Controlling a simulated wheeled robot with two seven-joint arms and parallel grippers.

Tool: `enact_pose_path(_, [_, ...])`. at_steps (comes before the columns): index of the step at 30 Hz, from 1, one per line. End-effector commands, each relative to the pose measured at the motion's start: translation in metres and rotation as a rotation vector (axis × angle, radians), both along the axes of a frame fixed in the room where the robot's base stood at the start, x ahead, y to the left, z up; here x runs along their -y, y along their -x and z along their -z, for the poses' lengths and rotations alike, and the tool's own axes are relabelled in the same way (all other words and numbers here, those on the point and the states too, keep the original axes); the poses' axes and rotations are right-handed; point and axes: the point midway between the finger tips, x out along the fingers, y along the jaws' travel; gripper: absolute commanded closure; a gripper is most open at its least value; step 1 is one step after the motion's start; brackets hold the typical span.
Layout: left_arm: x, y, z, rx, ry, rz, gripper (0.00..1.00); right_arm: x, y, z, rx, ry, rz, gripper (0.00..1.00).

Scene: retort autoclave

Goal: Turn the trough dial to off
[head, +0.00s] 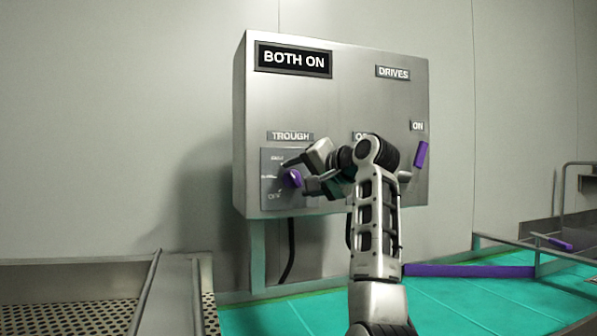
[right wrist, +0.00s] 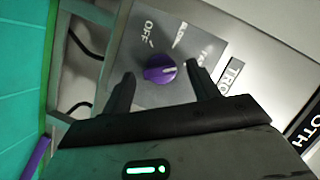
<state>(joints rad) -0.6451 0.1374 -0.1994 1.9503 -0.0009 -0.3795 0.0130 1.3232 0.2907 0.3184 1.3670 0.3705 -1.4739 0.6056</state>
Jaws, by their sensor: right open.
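The trough dial (head: 291,178) is a purple knob on a dark plate at the lower left of the metal control box, under a TROUGH label. In the right wrist view the purple knob (right wrist: 160,74) sits between the fingertips, with OFF printed beside it. I cannot tell surely which mark it points to. My right gripper (head: 308,174) is open, close in front of the dial, with a finger on either side; contact is unclear. It also shows in the right wrist view (right wrist: 160,80). My left gripper is not in view.
The control box (head: 350,90) has a display (head: 293,60) reading BOTH ON. A purple handle (head: 421,155) is at its right, under an ON label. My right arm hides the box's middle. A green surface (head: 270,318) lies below; a perforated metal tray (head: 60,315) is at left.

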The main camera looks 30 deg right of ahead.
Motion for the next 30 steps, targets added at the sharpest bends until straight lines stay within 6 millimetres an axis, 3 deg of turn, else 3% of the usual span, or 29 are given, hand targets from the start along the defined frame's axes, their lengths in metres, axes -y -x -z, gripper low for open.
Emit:
enact_pose_path(5, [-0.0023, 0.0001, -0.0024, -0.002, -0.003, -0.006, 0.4, -0.0012, -0.0128, 0.0028, -0.001, 0.001, 0.0, 0.4])
enact_pose_path(14, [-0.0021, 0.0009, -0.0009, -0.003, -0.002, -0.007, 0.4, -0.0014, -0.0144, 0.0041, 0.0, 0.001, 0.0, 0.4])
enact_pose_path(19, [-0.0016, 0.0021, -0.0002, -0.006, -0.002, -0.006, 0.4, -0.0014, -0.0142, 0.0039, 0.0, 0.001, 0.0, 0.85])
enact_pose_path(30, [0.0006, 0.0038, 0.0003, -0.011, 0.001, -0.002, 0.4, -0.001, -0.014, 0.0034, -0.011, 0.043, 0.002, 0.85])
